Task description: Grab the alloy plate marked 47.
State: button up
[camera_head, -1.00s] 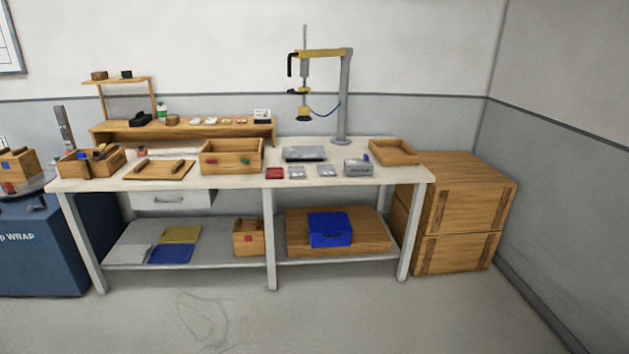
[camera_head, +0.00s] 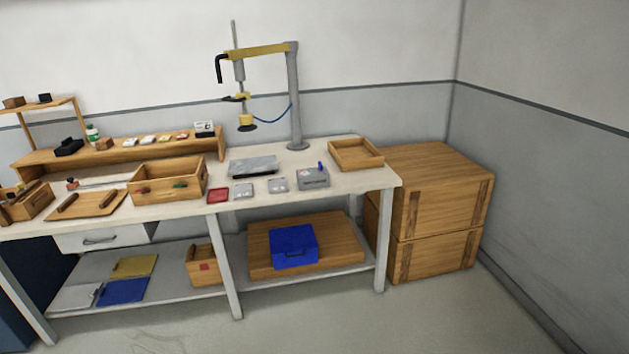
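Several small flat pieces lie on the workbench top (camera_head: 345,182) near its front edge. Two are grey plates, a left one (camera_head: 244,191) and a right one (camera_head: 278,186). A red piece (camera_head: 218,196) lies left of them. A larger dark grey flat slab (camera_head: 254,166) lies behind them. The marks on the plates are too small to read, so I cannot tell which one bears 47. My gripper is not in view.
A grey box (camera_head: 313,179) and an empty wooden tray (camera_head: 356,153) stand at the bench's right. A grey post (camera_head: 295,100) with a yellow arm rises behind. Wooden crates (camera_head: 430,210) stand right of the bench. Floor in front is clear.

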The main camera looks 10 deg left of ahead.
aim_at(244, 191)
jog(key=u, duration=0.1)
jog(key=i, duration=1.25)
jog(key=u, duration=0.65)
